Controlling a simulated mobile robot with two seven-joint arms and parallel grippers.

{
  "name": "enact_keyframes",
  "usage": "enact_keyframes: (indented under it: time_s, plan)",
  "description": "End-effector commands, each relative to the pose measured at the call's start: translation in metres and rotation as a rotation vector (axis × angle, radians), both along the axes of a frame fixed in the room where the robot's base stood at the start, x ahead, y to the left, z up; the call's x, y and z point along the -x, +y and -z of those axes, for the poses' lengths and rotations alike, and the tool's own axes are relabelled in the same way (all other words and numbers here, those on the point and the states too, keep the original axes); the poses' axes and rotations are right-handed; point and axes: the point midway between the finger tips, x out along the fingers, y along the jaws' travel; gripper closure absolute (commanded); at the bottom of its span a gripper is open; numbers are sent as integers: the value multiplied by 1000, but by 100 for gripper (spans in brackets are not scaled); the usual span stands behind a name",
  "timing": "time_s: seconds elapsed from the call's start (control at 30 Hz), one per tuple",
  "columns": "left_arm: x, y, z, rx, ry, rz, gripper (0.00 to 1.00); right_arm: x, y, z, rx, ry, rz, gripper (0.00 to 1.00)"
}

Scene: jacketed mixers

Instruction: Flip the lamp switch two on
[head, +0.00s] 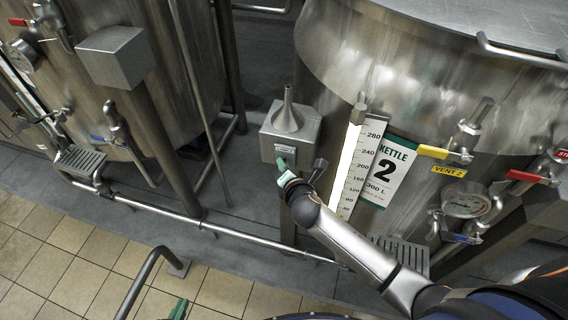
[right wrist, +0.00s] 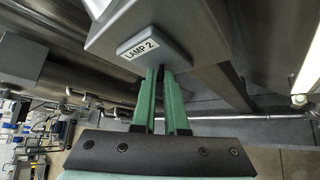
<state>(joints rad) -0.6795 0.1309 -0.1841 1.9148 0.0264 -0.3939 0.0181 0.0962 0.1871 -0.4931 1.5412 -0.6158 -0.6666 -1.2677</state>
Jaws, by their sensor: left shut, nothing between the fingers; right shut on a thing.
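The grey lamp box (head: 300,127), with a funnel-shaped top, stands between the two kettles. Its front carries a plate reading LAMP 2 (right wrist: 139,50), also visible in the head view (head: 285,149). My right gripper (right wrist: 165,72) has its green fingertips close together just under this plate, shut on the small dark lamp switch two, which is mostly hidden between them. Whether the switch is on or off cannot be told. In the head view my right gripper (head: 283,168) reaches the box from below. My left gripper (head: 178,309) is shut and empty at the bottom edge, mostly cut off.
Kettle 2 (head: 330,50) stands right of the box, with a lit level gauge (head: 347,165), a yellow vent handle (head: 433,152) and a red handle (head: 527,176). Another kettle (head: 100,90) and a grey box (head: 117,57) are left. A low pipe (head: 215,228) crosses above the tiles.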

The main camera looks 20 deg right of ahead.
Motion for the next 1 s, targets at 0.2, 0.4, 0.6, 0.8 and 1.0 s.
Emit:
enact_keyframes:
  time_s: [0.2, 0.4, 0.6, 0.8, 1.0]
  plan:
    - [0, 0, 0, 0, 0, 0, 100, -3, -2, -6, -71, 107, -1, 100]
    - [0, 0, 0, -1, 0, 1, 100, -4, -4, -9, -132, 197, 1, 100]
    - [0, 0, 0, -1, 0, 1, 100, -5, -4, -10, -176, 261, 2, 100]
    - [0, 0, 0, -1, 0, 1, 100, -5, -5, -10, -197, 295, 3, 100]
    - [0, 0, 0, -1, 0, 1, 100, -5, -5, -11, -201, 301, 4, 100]
